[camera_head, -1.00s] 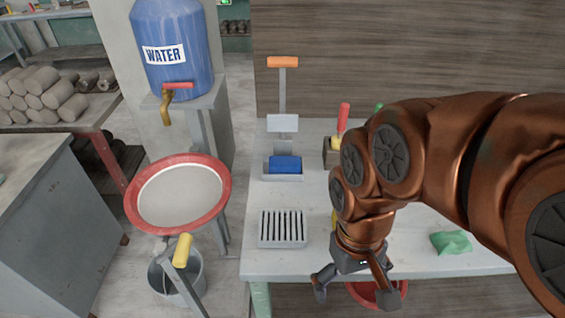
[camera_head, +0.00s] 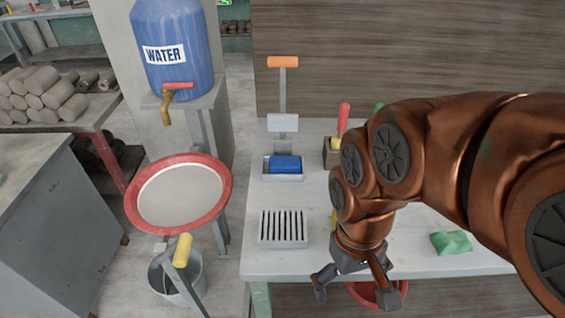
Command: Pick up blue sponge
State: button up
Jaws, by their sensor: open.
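The blue sponge (camera_head: 285,164) lies in a small grey tray (camera_head: 282,178) towards the back left of the pale table. The tray sits below a grey upright press with an orange handle (camera_head: 283,62) and a grey plate (camera_head: 283,122). My gripper (camera_head: 348,297) is open and empty, pointing down at the table's front edge, nearer to me and to the right of the sponge. It is well apart from the sponge.
A slotted grey rack (camera_head: 283,228) stands on the table between the sponge and the front edge. A green cloth-like piece (camera_head: 451,242) lies at right. A red bowl (camera_head: 364,292) is partly hidden below my gripper. A red-rimmed basin (camera_head: 179,195) stands left.

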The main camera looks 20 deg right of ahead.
aim_at(277, 164)
jog(key=k, duration=1.05)
jog(key=u, duration=0.85)
jog(key=i, duration=1.25)
jog(key=z, duration=0.6)
